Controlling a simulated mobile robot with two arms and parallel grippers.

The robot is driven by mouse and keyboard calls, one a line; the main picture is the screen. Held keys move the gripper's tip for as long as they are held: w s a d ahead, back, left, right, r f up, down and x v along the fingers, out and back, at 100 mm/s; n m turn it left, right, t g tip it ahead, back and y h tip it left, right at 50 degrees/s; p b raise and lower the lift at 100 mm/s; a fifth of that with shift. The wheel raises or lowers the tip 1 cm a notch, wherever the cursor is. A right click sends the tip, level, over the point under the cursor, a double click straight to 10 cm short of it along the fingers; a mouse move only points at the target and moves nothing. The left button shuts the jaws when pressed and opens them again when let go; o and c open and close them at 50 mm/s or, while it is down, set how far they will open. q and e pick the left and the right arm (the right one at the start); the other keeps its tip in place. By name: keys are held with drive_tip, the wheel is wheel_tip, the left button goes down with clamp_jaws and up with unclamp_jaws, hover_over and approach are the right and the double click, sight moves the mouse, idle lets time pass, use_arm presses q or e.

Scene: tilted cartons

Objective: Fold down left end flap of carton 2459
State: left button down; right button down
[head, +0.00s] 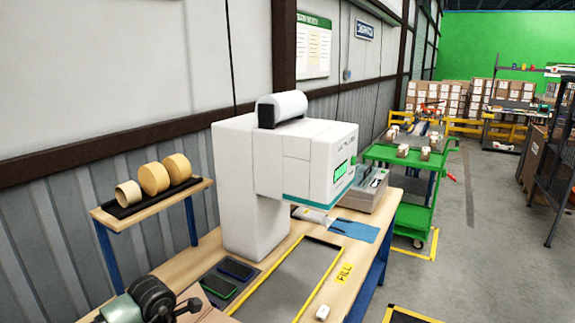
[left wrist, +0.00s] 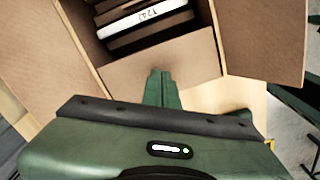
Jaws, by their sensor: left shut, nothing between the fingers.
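An open brown carton (left wrist: 165,72) fills the upper left wrist view. Dark flat items and one white-labelled item lie inside it. One broad flap (left wrist: 42,45) spreads out at left and another flap (left wrist: 265,40) at right. My left gripper (left wrist: 160,74) is shut and empty, its green fingertips over the carton's near cardboard panel; I cannot tell whether they touch it. No number 2459 is readable. In the head view, part of my green left arm (head: 125,309) shows at the lower left, beside a small piece of brown cardboard (head: 207,313). My right gripper is not visible.
A white machine (head: 240,190) stands on the wooden bench (head: 365,265). Tape rolls (head: 155,178) sit on a raised shelf at left. A green cart (head: 408,190) stands beyond the bench. Open floor lies to the right.

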use_arm(q)
wheel_tip(320, 180, up, 6)
drive_tip(key=p, duration=0.2)
drive_tip(key=shift+p, duration=0.35)
drive_tip(key=shift+s+d, duration=0.1)
